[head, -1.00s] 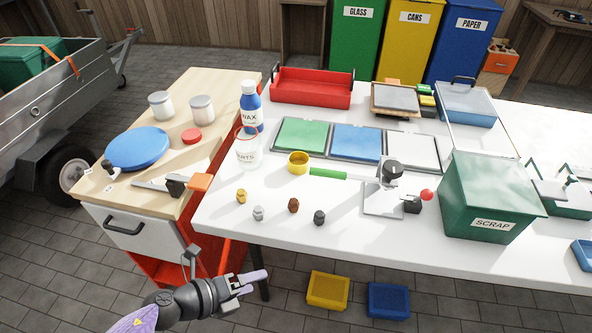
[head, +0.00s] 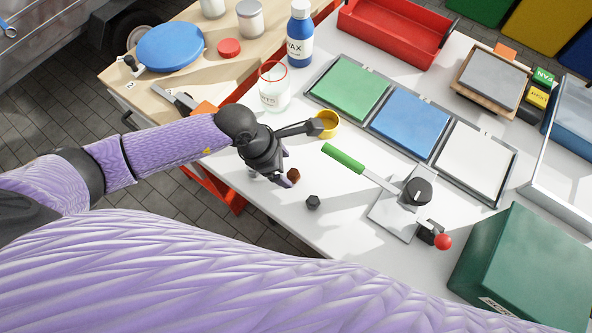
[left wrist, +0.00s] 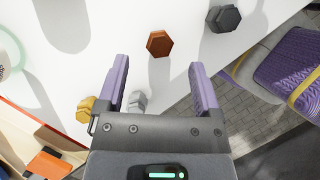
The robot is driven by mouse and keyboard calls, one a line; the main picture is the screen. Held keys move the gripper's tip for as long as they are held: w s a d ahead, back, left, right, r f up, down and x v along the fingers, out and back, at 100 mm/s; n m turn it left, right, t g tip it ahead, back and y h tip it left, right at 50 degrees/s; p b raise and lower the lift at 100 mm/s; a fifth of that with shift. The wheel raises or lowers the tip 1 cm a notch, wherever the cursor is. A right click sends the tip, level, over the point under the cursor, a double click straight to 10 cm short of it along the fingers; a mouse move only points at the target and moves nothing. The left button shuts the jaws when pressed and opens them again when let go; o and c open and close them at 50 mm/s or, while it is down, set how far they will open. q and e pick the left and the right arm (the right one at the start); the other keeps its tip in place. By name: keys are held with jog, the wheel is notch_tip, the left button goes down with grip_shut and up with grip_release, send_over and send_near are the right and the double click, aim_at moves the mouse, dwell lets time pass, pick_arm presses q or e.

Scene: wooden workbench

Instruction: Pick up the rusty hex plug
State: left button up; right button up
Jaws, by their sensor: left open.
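The rusty hex plug (head: 294,175) lies on the white table, just beside my left gripper's fingertips in the head view. In the left wrist view the rusty hex plug (left wrist: 159,43) is ahead of the gap between the open fingers, apart from them. My left gripper (head: 288,170) is open and empty above the table; its fingers show in the left wrist view (left wrist: 158,75). A dark hex plug (head: 313,202) lies to the right. A silver plug (left wrist: 136,101) and a brass plug (left wrist: 86,108) lie near the gripper base in the wrist view. My right gripper is not in view.
A green-handled tool (head: 344,158) lies to the right, and a green scrap bin (head: 530,268) stands at the right. The table edge is close to the plugs.

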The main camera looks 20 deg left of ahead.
aim_at(292, 172)
pick_arm(q)
jog(key=b+x, duration=0.1)
jog(key=x, duration=0.3)
jog(key=shift+w+d, duration=0.15)
jog(key=shift+d, duration=0.05)
grip_shut()
